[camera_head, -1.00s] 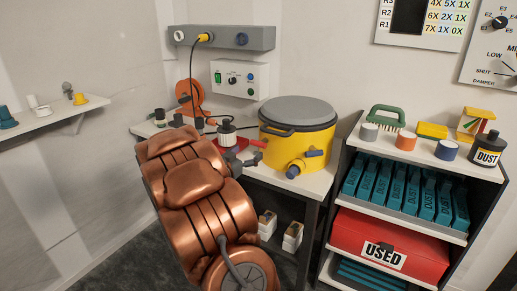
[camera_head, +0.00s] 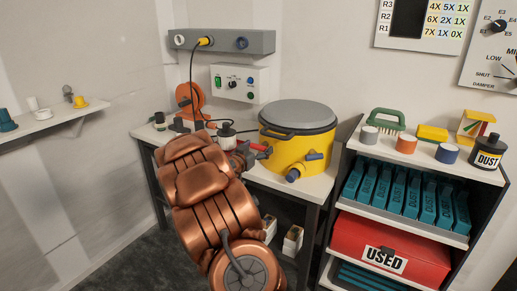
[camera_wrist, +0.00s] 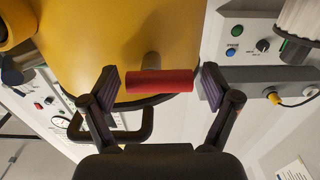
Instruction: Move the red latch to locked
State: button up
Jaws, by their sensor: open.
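The red latch shows in the wrist view as a red bar (camera_wrist: 160,83) on a short grey stem in front of the yellow drum (camera_wrist: 95,40). My gripper (camera_wrist: 160,88) is open, with one dark fingertip toward each end of the bar and visible gaps between. In the head view, a bit of red (camera_head: 260,147) shows at the left side of the yellow drum (camera_head: 280,145), by my gripper (camera_head: 243,155). My copper arm hides much of the bench there. I cannot read whether the latch stands at locked.
The drum has a grey lid (camera_head: 298,113), a dark side handle and a blue-handled outlet (camera_head: 314,156). A control box (camera_head: 240,82) is on the wall behind. An orange reel (camera_head: 190,98) stands left. A shelf unit (camera_head: 400,235) stands close on the right.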

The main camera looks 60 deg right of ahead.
jog(key=c, duration=1.2)
jog(key=shift+o, duration=0.2)
